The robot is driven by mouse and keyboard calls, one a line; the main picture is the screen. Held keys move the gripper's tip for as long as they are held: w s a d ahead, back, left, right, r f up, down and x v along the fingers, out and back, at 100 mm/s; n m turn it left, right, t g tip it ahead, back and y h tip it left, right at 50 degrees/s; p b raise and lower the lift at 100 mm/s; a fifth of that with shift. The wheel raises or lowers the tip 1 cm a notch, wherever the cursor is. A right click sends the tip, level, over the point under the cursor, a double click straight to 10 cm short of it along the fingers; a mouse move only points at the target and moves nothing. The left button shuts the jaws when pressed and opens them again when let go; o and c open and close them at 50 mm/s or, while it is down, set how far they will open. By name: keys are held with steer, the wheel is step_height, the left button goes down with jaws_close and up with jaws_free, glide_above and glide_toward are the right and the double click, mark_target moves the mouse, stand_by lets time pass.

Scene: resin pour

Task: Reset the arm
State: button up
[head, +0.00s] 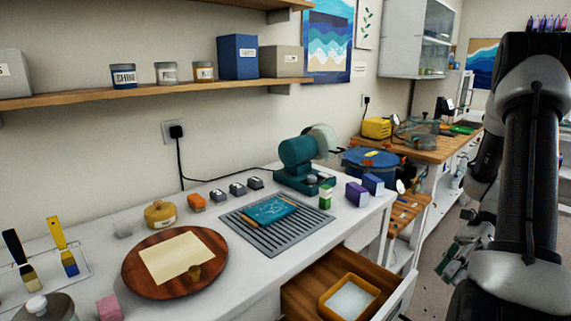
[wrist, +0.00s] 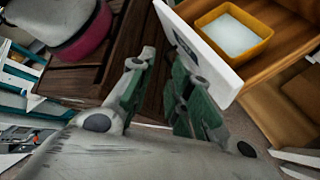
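My arm (head: 528,160) stands at the right side of the head view, bent, with its lower part hanging down. My gripper (head: 452,262) is low beside the arm, to the right of the white bench and its open drawer, and is partly hidden by the arm. In the wrist view my gripper (wrist: 165,68) has its two green-padded fingers apart, with nothing between them. The drawer's white front (wrist: 205,50) is close beyond the right finger.
The open drawer (head: 305,297) juts from the bench and holds a yellow tray (head: 326,298) with pale contents. The bench top carries a round wooden board (head: 135,282), a grey rack (head: 250,232) and a teal machine (head: 297,160). Floor (head: 432,222) shows between bench and arm.

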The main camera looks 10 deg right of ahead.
steer(key=s+a+r+n+t+h, duration=0.2)
steer(key=a+r+n+t+h, duration=0.2)
steer(key=r+n, duration=0.6)
steer(key=s+a+r+n+t+h, duration=0.3)
steer(key=a+r+n+t+h, duration=0.1)
steer(key=r+n, duration=0.7)
steer(key=a+h, duration=0.1)
steer(key=h, duration=0.1)
steer(key=shift+a+t+h, duration=0.15)
steer(key=shift+t+h, duration=0.25)
